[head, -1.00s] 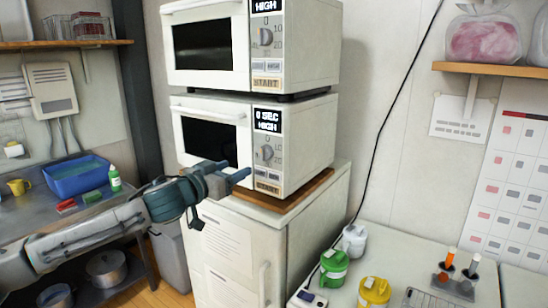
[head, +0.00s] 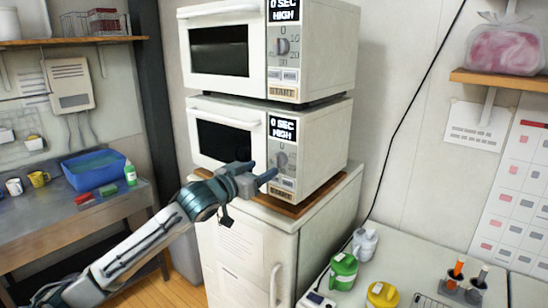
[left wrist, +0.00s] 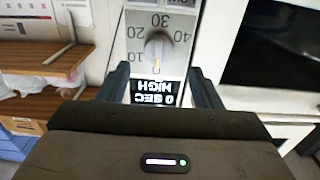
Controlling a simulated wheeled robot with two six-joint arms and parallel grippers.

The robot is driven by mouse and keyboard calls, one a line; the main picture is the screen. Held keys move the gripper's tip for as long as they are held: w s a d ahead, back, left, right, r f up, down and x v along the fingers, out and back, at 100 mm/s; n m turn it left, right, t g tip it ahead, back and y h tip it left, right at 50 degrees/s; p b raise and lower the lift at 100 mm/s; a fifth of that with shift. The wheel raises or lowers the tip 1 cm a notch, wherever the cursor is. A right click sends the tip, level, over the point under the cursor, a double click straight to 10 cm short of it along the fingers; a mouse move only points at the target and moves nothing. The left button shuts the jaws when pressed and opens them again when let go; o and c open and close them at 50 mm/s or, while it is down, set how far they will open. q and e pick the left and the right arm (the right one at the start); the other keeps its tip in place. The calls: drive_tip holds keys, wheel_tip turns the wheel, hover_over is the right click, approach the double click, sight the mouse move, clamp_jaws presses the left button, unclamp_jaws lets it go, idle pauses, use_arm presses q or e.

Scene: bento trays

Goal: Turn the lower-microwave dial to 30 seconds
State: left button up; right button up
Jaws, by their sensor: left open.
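The lower microwave (head: 316,153) is white and stands below a similar one. Its grey dial (head: 282,160) is under a black display (head: 283,129) reading 0 SEC HIGH. In the left wrist view the panel is upside down. There the dial (left wrist: 157,48) has a mark on its display side, with numbers 10 to 40 around it. My left gripper (head: 260,173) is open in front of the lower panel, just left of and below the dial in the head view. In the left wrist view its fingers (left wrist: 158,70) flank the dial and display without visible contact. My right gripper is not in view.
The upper microwave (head: 330,45) has its own dial and display. Both microwaves stand on a wooden board on a white cabinet (head: 325,220). A counter at the right holds a green container (head: 344,271) and a yellow one (head: 382,295). A blue tub (head: 95,170) is at the left.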

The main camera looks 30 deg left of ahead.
sight(275, 162)
use_arm(q)
drive_tip(key=w+p, duration=0.2)
drive_tip(key=w, duration=0.1)
drive_tip(key=w+p, duration=0.1)
drive_tip(key=w, duration=0.1)
drive_tip(key=shift+w+d+r, duration=0.15)
drive_tip(key=shift+w+d, duration=0.05)
drive_tip(key=shift+d, duration=0.1)
drive_tip(key=shift+w+d, duration=0.1)
drive_tip(key=shift+w, duration=0.45)
drive_tip(key=shift+c, duration=0.2)
drive_tip(key=c, duration=1)
